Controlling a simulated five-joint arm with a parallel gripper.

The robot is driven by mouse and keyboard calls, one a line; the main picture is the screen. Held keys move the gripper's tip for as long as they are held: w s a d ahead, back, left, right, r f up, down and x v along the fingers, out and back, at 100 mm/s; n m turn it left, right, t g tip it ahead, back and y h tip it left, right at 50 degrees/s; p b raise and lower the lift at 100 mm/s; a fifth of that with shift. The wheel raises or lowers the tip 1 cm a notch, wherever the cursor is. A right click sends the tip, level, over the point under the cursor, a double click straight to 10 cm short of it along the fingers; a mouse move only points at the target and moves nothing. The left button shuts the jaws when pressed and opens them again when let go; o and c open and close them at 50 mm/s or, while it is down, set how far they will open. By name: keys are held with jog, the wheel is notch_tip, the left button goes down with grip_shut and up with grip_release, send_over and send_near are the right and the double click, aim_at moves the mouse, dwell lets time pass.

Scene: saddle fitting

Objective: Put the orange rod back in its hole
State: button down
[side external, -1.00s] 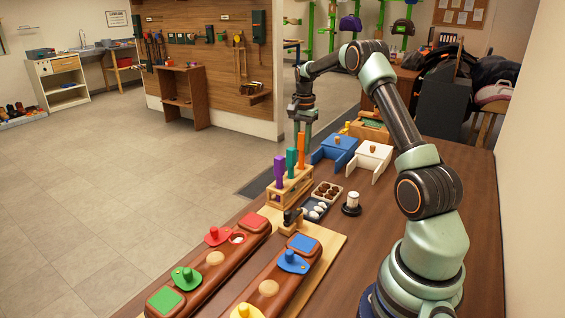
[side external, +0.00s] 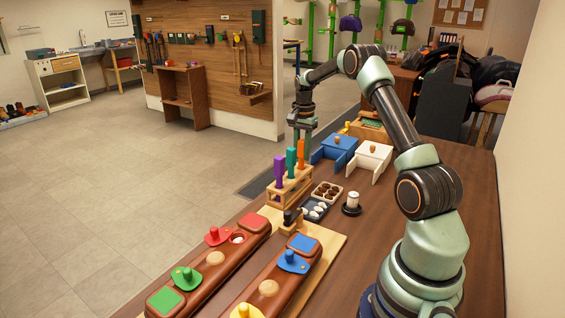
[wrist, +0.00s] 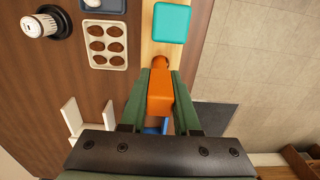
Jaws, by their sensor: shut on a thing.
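The orange rod (side external: 301,154) stands upright at the far right end of the wooden rack (side external: 289,189), beside the teal rod (side external: 291,161) and the purple rod (side external: 279,172). My gripper (side external: 302,138) is above the rack with its fingers shut on the upper part of the orange rod. In the wrist view the orange rod (wrist: 160,95) lies between the two green fingers, and the teal rod's square top (wrist: 172,23) is just ahead. The orange rod's lower end meets the rack top; how deep it sits in its hole I cannot tell.
Two long boards with coloured knobs lie in front.

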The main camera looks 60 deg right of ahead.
jog(key=c, duration=0.6)
grip_release()
jog(key=shift+o, duration=0.2)
